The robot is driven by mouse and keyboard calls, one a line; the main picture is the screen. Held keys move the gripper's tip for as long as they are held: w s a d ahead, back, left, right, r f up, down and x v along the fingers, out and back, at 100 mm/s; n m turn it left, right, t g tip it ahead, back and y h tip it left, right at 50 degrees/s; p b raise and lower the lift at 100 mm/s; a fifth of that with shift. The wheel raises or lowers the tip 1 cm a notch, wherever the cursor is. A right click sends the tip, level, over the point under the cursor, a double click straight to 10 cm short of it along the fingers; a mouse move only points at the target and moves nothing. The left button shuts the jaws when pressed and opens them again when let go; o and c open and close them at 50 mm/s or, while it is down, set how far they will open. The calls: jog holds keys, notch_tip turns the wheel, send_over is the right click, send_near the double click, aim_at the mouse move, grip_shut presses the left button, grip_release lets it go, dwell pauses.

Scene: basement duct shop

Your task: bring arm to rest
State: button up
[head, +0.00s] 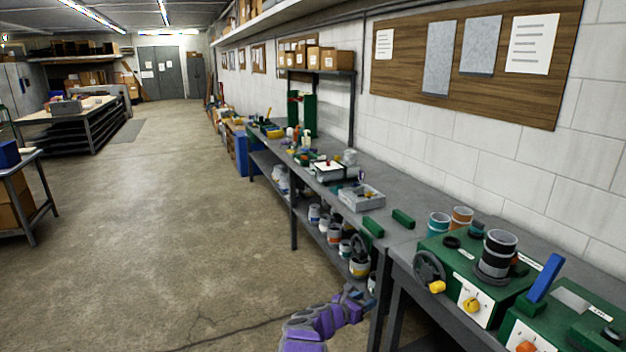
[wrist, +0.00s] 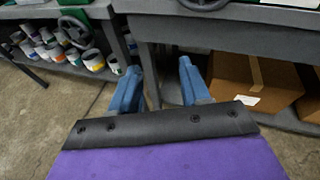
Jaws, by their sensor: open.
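My arm, purple and grey, shows at the bottom of the head view, beside the front of the long grey workbench (head: 335,180). My gripper (wrist: 160,85) shows in the wrist view with two blue fingers set wide apart, with nothing between them but a table leg and floor behind. In the head view the gripper end (head: 360,300) is small and close to the bench legs, below the bench top. I cannot tell whether it touches them.
A nearer bench (head: 398,258) at right carries green machines (head: 466,262) with a handwheel. The lower shelf (head: 325,240) holds several cans. A cardboard box (wrist: 253,82) sits under the bench. Open concrete floor (head: 180,210) lies at left, with another table (head: 22,168) at the far left.

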jog(key=w+a+r+n+t+y, duration=0.1)
jog(key=w+a+r+n+y, duration=0.1)
jog(key=a+r+n+y, duration=0.6)
jog(key=w+a+r+n+t+y, duration=0.1)
jog(key=a+n+y, duration=0.3)
jog(key=a, duration=0.8)
jog(key=s+a+r+n+g+y, duration=0.3)
jog(key=s+a+r+n+y, duration=0.55)
jog(key=s+r+n, duration=0.6)
jog(key=s+d+r+n+g+h, duration=0.15)
jog(key=s+n, duration=0.35)
jog(key=s, duration=0.5)
jog(key=s+d+n+g, duration=0.25)
jog(key=s+n, duration=0.35)
jog(key=s, duration=0.3)
jog(key=s+d+f+n+g+h, duration=0.2)
jog(key=s+d, duration=0.5)
jog(key=s, duration=0.3)
jog(key=s+d+f+n+g+h, duration=0.2)
jog(key=s+d+n+h, duration=0.1)
jog(key=s+d, duration=0.4)
jog(key=s+d+f+n+g+h, duration=0.2)
jog(key=s+d, duration=0.5)
jog(key=s, duration=0.7)
jog(key=shift+f+g+h, duration=0.3)
